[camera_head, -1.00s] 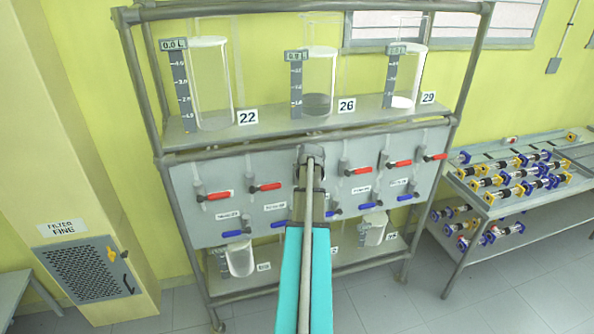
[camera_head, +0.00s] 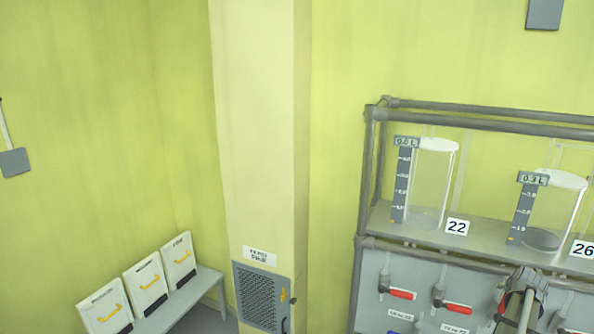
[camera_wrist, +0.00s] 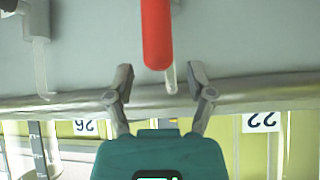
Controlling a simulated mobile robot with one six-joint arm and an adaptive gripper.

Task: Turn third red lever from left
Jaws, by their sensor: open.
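The first red lever (camera_head: 402,294) and the second red lever (camera_head: 459,309) from the left sit on the grey panel in the head view. A third red lever (camera_head: 501,305) shows only in part there, beside my gripper (camera_head: 522,287), which hides the rest. In the wrist view the picture is upside down. A red lever (camera_wrist: 156,35) reaches from the top edge down to between the tips of my gripper (camera_wrist: 161,78); it appears to be the third one. The fingers are spread, with a gap on both sides of the lever. I cannot tell the depth between them.
Glass vessels 22 (camera_head: 428,185) and 26 (camera_head: 553,213) stand on the shelf (camera_head: 485,247) above the panel. A horizontal pipe (camera_head: 440,254) crosses above the levers. A vented column (camera_head: 262,298) and a bench with white boxes (camera_head: 142,285) are to the left.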

